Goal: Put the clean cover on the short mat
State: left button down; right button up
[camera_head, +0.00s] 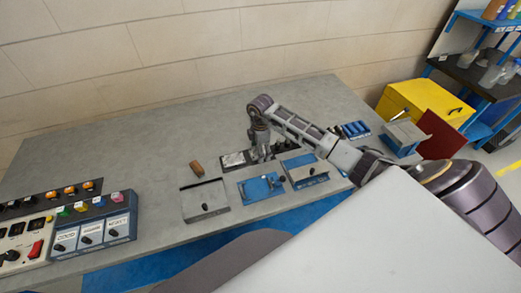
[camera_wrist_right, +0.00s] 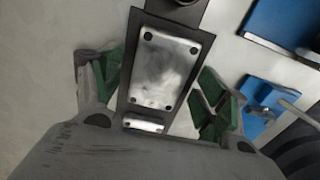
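A silver cover plate (camera_wrist_right: 168,70) with dark holes at its corners lies on a long dark mat (camera_wrist_right: 131,62) in the right wrist view. Its surface shows grey smudges. A smaller silver strip (camera_wrist_right: 143,126) lies below it on the same mat. My right gripper (camera_wrist_right: 158,78) is open, with a green-padded finger on each side of the mat, apart from it. In the head view my right gripper (camera_head: 262,152) points down at the dark mats behind the trays, and a silver plate (camera_head: 233,160) shows left of it. I cannot tell which mat is the short one. My left gripper is out of view.
A brown block (camera_head: 197,168) lies behind the left tray. Control boxes (camera_head: 92,237) fill the left end. The back left of the table is clear.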

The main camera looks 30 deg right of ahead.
dwell(0.3)
jog(key=shift+r, duration=0.2)
notch_tip(320, 180, up, 12)
jog(key=b, duration=0.1)
dwell(0.5)
jog(key=shift+f, duration=0.15)
dwell(0.6)
